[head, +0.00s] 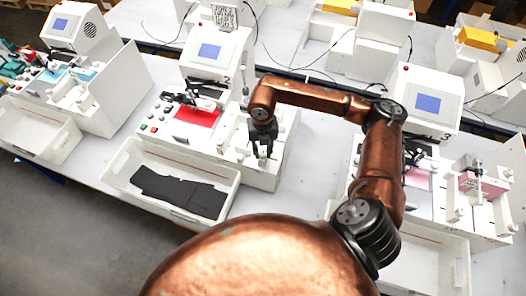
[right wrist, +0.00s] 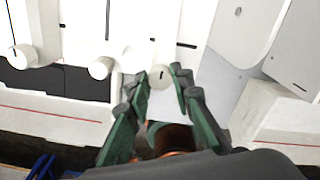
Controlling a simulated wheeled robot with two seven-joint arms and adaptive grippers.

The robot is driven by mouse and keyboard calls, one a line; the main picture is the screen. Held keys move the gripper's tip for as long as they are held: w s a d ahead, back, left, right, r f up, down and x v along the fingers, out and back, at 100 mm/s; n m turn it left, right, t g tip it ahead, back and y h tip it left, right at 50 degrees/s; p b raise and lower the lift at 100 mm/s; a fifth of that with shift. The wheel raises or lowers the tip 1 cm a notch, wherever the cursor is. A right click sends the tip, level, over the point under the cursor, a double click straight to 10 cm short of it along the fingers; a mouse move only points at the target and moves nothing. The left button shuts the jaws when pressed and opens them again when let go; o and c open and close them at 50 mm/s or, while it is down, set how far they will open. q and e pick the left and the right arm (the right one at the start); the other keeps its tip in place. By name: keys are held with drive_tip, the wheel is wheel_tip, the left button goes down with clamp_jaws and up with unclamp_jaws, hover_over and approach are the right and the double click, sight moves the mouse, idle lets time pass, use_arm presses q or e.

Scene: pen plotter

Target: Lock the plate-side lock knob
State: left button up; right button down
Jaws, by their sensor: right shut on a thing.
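My right gripper (head: 262,152) reaches down at the front right of the middle machine, marked 2 (head: 210,60). In the right wrist view its two green-edged fingers (right wrist: 160,88) are shut on a small round white lock knob (right wrist: 160,77), one finger on either side. A short dark mark shows on the knob's face, close to upright in that view. Two more white knobs stand to its left, one nearby (right wrist: 100,68) and one farther off (right wrist: 22,56). In the head view the fingers largely hide the held knob. My left gripper is not in view.
A red plate (head: 197,116) lies on the middle machine. A white bin (head: 150,199) with dark flat pieces (head: 180,191) stands in front of it. Similar machines stand to the left (head: 72,27) and right (head: 428,103). My copper arm crosses above the bench on the right.

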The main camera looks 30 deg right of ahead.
sight(263, 153)
drive_tip(key=shift+w, duration=0.1)
drive_tip(key=c, duration=1.7)
unclamp_jaws()
wheel_tip(263, 153, up, 12)
